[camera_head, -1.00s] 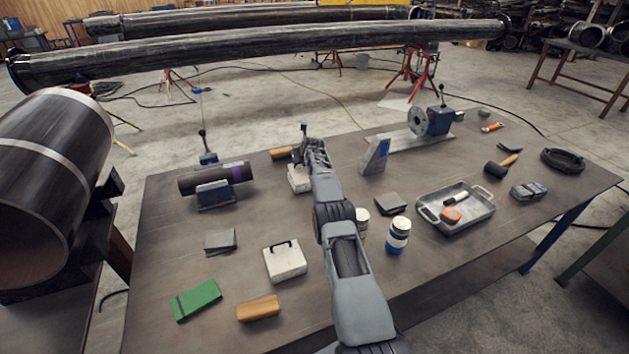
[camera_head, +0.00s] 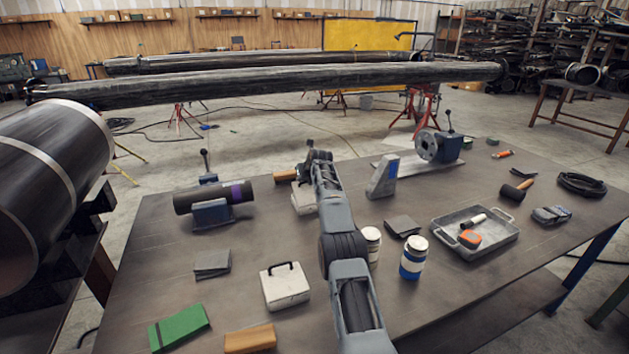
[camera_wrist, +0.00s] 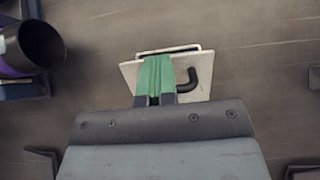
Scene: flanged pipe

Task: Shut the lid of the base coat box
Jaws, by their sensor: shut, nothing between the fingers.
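A pale box (camera_wrist: 198,64) with a black handle lies under my gripper (camera_wrist: 154,62) in the wrist view. A dark gap shows along its far edge, so its lid looks not fully flush. In the head view this box (camera_head: 303,203) is mostly hidden behind my arm. My gripper (camera_head: 318,157) is shut and empty, with its green fingers over the lid; I cannot tell whether they touch it. A second pale box (camera_head: 285,287) with a black handle stands nearer, its lid looking shut. No readable label shows which one is the base coat box.
A dark pipe piece (camera_head: 213,197) rests on a stand to the left. Two jars, one white (camera_head: 371,246) and one blue-banded (camera_head: 413,258), stand right of my arm. A metal tray (camera_head: 490,245) holds tools. A grey angled block (camera_head: 383,178) stands right of my gripper.

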